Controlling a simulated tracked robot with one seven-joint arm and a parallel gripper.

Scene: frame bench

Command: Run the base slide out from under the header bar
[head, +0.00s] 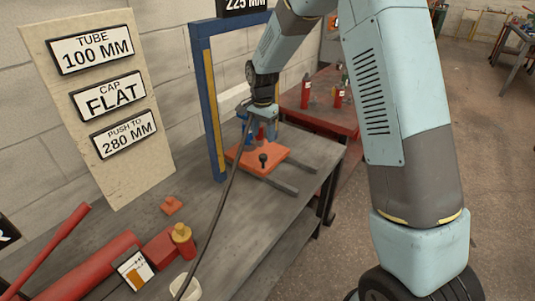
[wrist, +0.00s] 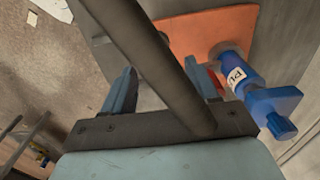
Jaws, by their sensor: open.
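The base slide is an orange plate (head: 242,158) on two dark rails at the far end of the bench, with a black knob (head: 263,160) on its near side. The blue header bar (head: 228,23) crosses high above at the frame's top; its right part is hidden by my arm. My gripper (head: 263,125) is low over the slide, beside a blue ram body (head: 243,115). In the wrist view my open gripper (wrist: 163,88) has a dark hose or bar across it; the orange plate (wrist: 205,30) and the labelled blue cylinder (wrist: 238,70) lie just beyond. Contact cannot be told.
A sign board (head: 105,105) leans on the wall at left. A red pump (head: 100,265), yellow-capped fitting (head: 182,238) and small orange block (head: 172,205) occupy the near bench. A hose crosses the bench top. A red table (head: 320,105) stands behind.

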